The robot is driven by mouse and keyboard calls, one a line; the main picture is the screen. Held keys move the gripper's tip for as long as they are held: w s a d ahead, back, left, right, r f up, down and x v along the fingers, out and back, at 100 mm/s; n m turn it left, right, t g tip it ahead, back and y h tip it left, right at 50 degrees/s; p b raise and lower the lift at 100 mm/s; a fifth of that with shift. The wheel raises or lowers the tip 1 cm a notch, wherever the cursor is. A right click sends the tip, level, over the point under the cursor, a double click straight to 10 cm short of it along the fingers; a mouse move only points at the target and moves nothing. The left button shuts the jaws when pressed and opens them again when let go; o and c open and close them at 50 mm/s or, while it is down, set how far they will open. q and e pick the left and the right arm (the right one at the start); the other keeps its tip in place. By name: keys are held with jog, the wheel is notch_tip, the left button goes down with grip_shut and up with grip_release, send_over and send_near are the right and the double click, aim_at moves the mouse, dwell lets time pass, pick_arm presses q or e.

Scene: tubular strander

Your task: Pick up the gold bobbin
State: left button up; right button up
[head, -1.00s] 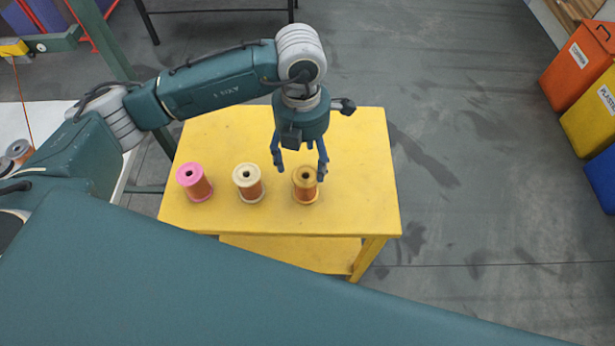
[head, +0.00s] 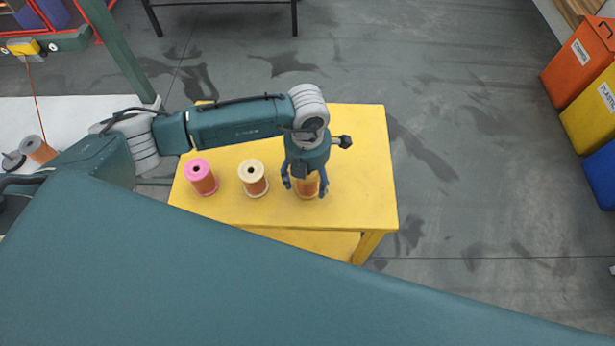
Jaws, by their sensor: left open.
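The gold bobbin (head: 309,188) stands upright on the yellow table (head: 355,195), the rightmost of three bobbins. My left gripper (head: 306,188) points down over it, open, with one finger at its left side and one at its right. The gripper hides the top of the bobbin, and I cannot tell whether the fingers touch it. My right gripper is not in view.
A cream bobbin (head: 253,179) and a pink bobbin (head: 201,177) stand to the left on the same table. Orange (head: 580,60), yellow (head: 595,110) and blue (head: 602,175) bins stand at the right. The table's right part is clear.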

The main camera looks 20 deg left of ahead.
pick_arm(q)
jog(key=c, duration=1.7)
grip_shut()
jog(key=shift+r, duration=0.15)
